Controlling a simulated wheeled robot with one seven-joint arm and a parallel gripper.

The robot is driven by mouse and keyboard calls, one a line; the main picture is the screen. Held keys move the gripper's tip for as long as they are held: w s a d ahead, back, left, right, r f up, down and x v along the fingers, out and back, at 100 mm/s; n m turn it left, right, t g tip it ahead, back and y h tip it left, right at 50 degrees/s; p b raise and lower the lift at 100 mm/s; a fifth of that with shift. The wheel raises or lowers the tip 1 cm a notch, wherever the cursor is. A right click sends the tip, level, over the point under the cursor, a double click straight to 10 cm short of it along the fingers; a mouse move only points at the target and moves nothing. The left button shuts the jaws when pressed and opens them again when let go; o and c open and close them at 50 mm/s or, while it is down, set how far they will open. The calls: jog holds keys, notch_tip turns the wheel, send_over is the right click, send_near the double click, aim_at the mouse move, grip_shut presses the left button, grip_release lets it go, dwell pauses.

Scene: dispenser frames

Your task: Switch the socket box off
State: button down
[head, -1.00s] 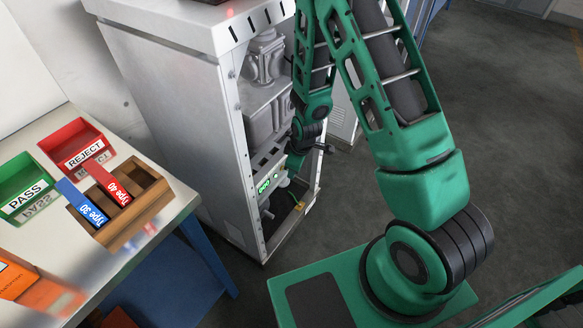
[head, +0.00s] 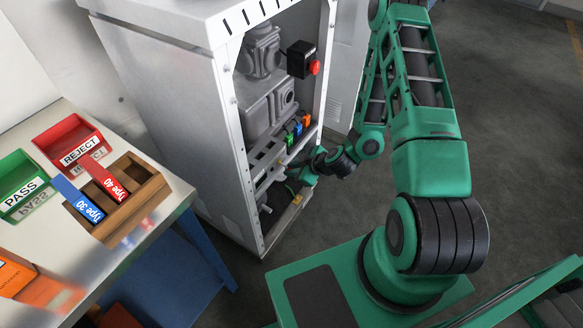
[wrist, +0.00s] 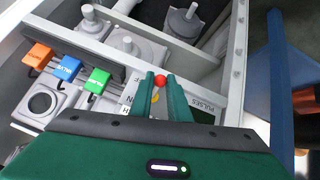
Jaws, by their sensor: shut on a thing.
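My gripper (wrist: 160,84) is low inside the open cabinet, its two green fingers closed around a small red knob (wrist: 159,79) in the wrist view. A pale panel with partly hidden lettering, including "PULSES" (wrist: 207,105), lies under the fingers. A grey box with a round dark opening (wrist: 42,103) sits to the left; I cannot tell for sure whether it is the socket box. In the head view my gripper (head: 303,175) is at the cabinet's lower right, and its fingertips are hard to make out. The switch position cannot be read.
Orange (wrist: 37,55), blue (wrist: 66,68) and green (wrist: 97,80) tags stand in a row beside the gripper. A black box with a red button (head: 314,67) is above. The cabinet frame (head: 240,150) borders the opening. A table (head: 170,215) with trays stands left.

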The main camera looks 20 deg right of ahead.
jog(key=shift+w+d+f+t, duration=0.15)
jog(key=shift+d+f+t, duration=0.15)
jog(key=shift+t, duration=0.2)
jog(key=shift+w+f+t+y, duration=0.1)
jog(key=shift+w+t+y, duration=0.05)
jog(key=shift+t+y, duration=0.15)
jog(key=c, duration=1.7)
grip_release()
jog(key=shift+a, duration=0.15)
jog(key=shift+s, duration=0.2)
